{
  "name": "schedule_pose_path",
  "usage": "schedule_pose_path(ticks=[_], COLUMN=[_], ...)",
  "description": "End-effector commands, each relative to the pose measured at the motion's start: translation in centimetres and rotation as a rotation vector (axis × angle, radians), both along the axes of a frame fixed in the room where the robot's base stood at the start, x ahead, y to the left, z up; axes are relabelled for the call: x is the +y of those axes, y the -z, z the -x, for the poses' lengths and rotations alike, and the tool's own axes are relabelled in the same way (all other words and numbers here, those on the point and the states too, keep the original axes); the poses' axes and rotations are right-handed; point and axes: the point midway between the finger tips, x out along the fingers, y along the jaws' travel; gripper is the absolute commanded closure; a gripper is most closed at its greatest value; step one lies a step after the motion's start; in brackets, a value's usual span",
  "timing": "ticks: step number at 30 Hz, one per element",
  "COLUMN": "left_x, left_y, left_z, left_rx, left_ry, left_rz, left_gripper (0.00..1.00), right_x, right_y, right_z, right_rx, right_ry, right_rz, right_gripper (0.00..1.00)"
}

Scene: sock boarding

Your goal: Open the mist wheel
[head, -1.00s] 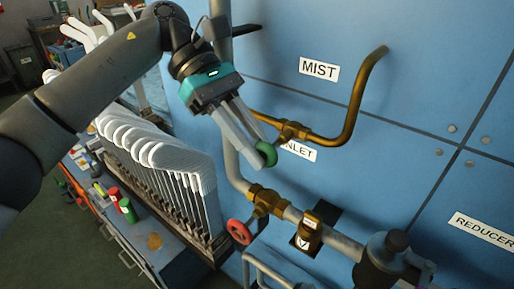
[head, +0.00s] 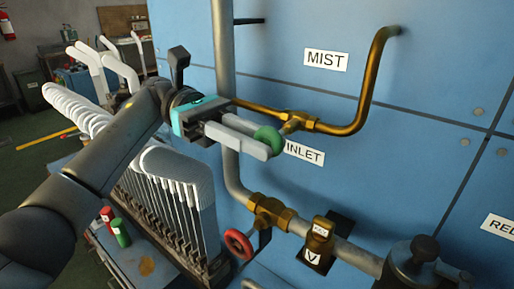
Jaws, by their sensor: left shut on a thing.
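The green mist wheel (head: 270,139) sits on a brass valve (head: 297,122) in the copper pipe below the MIST label (head: 326,60). My left gripper (head: 262,142) comes in from the left with its fingers level. It is shut on the green wheel, one finger above and one below as seen here. The fingers hide part of the wheel's left side. My right gripper does not show in the head view.
A red wheel (head: 238,244) on a lower brass valve (head: 268,212) stands below, near the INLET label (head: 304,153). A grey vertical pipe (head: 225,60) runs behind my gripper. A rack of white sock boards (head: 180,165) stands at the left. Blue panels fill the right.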

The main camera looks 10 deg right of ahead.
Motion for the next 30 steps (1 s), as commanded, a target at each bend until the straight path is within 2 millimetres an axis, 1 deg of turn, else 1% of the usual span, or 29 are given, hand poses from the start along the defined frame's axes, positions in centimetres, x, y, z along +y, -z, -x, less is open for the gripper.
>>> schedule_pose_path(ticks=[2,14,15,22,30], left_x=[-0.01,-0.03,-0.03,-0.03,-0.01], left_y=[0.01,-0.06,-0.06,-0.01,0.01], left_z=[0.00,0.02,0.02,0.03,0.03], left_rx=[0.007,0.013,0.013,0.011,0.011], left_ry=[0.000,0.000,0.000,0.000,0.000], left_rz=[0.007,0.010,0.010,0.009,0.007], left_gripper=[1.00,1.00,0.76,0.50,0.49], right_x=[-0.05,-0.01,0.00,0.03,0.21], right_y=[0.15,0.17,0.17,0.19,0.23], right_z=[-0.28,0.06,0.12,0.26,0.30], right_rx=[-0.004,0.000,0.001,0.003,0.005], right_ry=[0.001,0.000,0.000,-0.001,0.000], right_rz=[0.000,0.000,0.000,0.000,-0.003], right_gripper=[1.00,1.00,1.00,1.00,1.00])
